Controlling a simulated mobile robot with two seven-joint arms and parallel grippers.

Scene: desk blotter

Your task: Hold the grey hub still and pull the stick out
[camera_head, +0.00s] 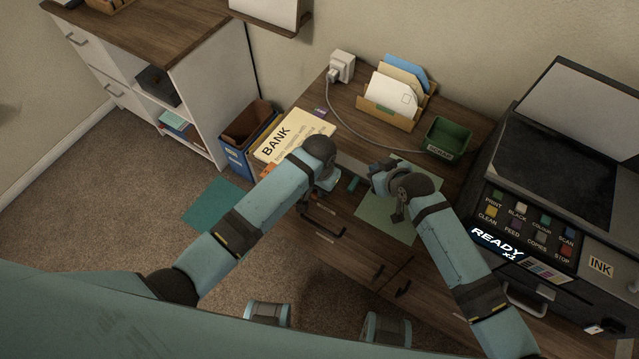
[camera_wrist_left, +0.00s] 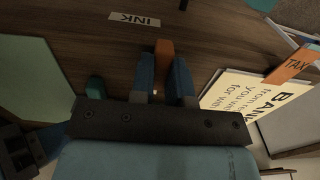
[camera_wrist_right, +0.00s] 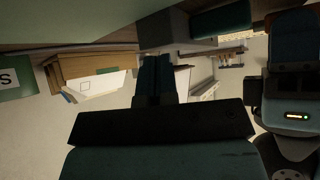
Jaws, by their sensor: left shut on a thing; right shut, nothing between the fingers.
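My left gripper (camera_head: 326,187) is low near the desk's front edge. In the left wrist view its two blue fingers (camera_wrist_left: 163,85) are shut on a narrow orange piece (camera_wrist_left: 164,57), which sticks out past the tips. I cannot tell whether this piece is the stick. A small teal-green piece (camera_head: 353,184) lies between my grippers; it also shows left of the fingers in the left wrist view (camera_wrist_left: 95,88). My right gripper (camera_head: 378,174) is just right of it, shut and empty, its fingers (camera_wrist_right: 158,78) together. I cannot make out the grey hub; the arms may hide it.
A pale green mat (camera_head: 380,222) lies under my right gripper. BANK papers (camera_head: 290,140) lie behind my left wrist. An envelope holder (camera_head: 388,115), a green tray (camera_head: 447,137) and a cable (camera_head: 350,128) are further back. A printer (camera_head: 550,165) fills the right.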

